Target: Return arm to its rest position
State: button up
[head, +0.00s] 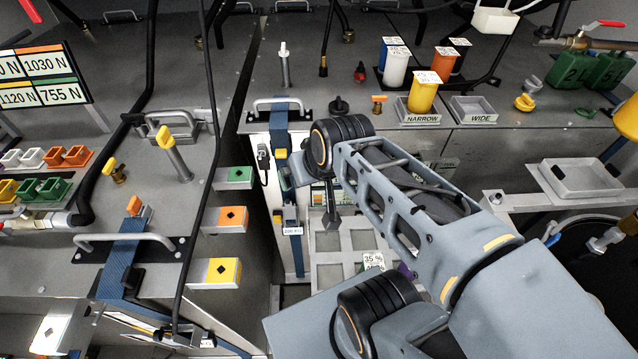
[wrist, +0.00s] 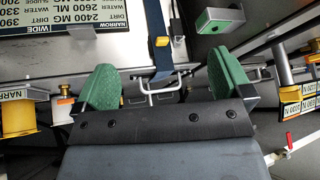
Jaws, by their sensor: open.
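My arm (head: 400,195) reaches from the lower right of the head view toward the middle, over the gap between the grey tanks. Its end is folded down near a blue strap (head: 279,140), and my gripper's jaws are hard to make out there. In the wrist view my gripper (wrist: 166,85) shows two green finger pads set wide apart. Nothing is held between them. A metal handle (wrist: 157,90) and a blue strap (wrist: 160,45) appear behind the space between the pads; I cannot tell how far off.
Yellow (head: 422,95), white (head: 394,65) and orange (head: 444,64) cylinders stand beyond my arm. Green, orange and yellow-faced blocks (head: 218,272) line the left tank's edge. Black hoses (head: 213,140) cross the left side.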

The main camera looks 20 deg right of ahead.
jog(key=shift+g+h, duration=0.4)
jog(key=shift+g, duration=0.4)
jog(key=shift+s+d+f+b, duration=0.2)
jog(key=shift+s+f+b, duration=0.2)
jog(key=shift+s+f, duration=0.35)
jog(key=shift+s+d+f+b, duration=0.2)
jog(key=shift+s+f+b, duration=0.2)
jog(key=shift+s+f, duration=0.3)
